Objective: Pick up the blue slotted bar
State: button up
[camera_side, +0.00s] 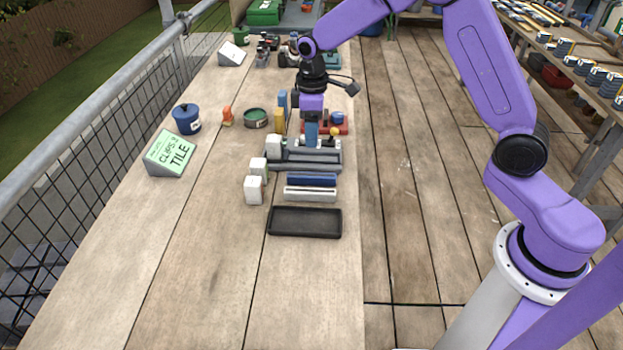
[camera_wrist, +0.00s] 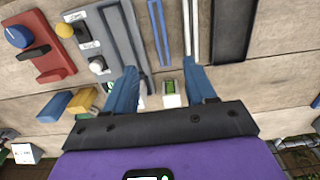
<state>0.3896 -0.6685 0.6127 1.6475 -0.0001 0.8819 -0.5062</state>
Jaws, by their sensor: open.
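The blue slotted bar (camera_side: 311,179) lies flat on the wooden bench, between a grey fixture (camera_side: 300,165) and a white bar (camera_side: 311,194). In the wrist view the blue bar (camera_wrist: 160,30) runs up and down, its near end between the lines of my two fingers. My gripper (camera_side: 311,140) is open and empty with blue fingers. In the side view it hangs over the far side of the grey fixture, beyond the blue bar. In the wrist view my gripper (camera_wrist: 160,70) has its fingers on either side of a small white block with a green top (camera_wrist: 170,92).
A black tray (camera_side: 304,222) lies nearer the camera than the white bar. Several white blocks (camera_side: 254,189) stand left of the bars. A red base (camera_wrist: 45,50) with a blue knob is beyond the fixture. The bench front is clear.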

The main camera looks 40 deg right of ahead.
aim_at(313, 175)
notch_tip(313, 175, down, 13)
jog(key=shift+s+f, duration=0.1)
grip_shut()
dwell(0.6)
